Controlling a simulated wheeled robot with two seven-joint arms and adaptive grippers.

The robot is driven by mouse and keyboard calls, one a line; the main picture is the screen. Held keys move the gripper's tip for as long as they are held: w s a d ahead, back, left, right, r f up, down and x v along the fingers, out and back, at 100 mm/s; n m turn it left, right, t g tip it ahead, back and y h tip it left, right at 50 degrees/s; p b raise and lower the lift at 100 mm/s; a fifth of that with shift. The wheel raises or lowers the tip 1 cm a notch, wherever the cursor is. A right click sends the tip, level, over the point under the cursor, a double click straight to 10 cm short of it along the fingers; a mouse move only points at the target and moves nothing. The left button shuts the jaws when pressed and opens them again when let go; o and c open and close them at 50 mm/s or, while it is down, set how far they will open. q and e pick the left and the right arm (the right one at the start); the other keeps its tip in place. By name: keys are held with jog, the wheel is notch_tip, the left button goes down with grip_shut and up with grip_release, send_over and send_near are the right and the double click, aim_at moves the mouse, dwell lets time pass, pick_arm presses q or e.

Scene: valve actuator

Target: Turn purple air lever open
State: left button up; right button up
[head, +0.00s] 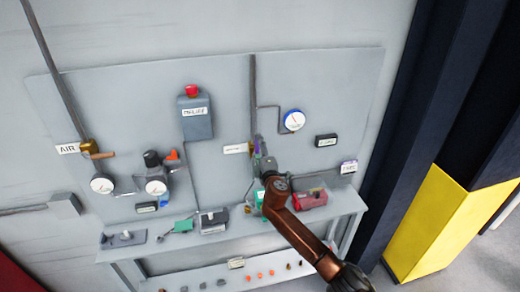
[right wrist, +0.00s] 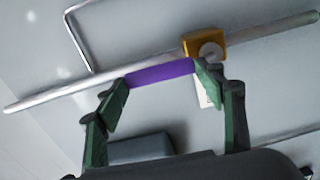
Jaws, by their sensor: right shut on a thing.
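The purple lever (right wrist: 160,74) is in the right wrist view, attached at its right end near a brass valve body (right wrist: 204,45) on a grey pipe (right wrist: 100,87). The lever lies nearly in line with the pipe, tilted slightly. My right gripper (right wrist: 164,80) has its green fingers at either end of the purple length and is shut on it. In the head view my right gripper (head: 261,158) is at the middle of the panel, by the vertical pipe, and mostly hides the lever. My left gripper is not in view.
A grey panel (head: 330,85) carries gauges, a grey box with a red button (head: 196,113) and an orange-handled AIR valve (head: 90,150) at left. A shelf (head: 345,200) with tools and small parts runs below. A yellow and dark column (head: 440,225) stands at right.

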jog(key=shift+w+d+r, duration=0.15)
jog(key=shift+d+r, duration=0.1)
jog(key=shift+r, duration=0.25)
jog(key=o, duration=1.6)
jog(key=shift+w+a+f, duration=0.1)
jog(key=shift+w+f, duration=0.2)
jog(key=shift+o, duration=0.4)
jog(key=shift+f, duration=0.15)
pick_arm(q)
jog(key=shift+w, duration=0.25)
pick_arm(e)
jog(key=v, duration=1.2)
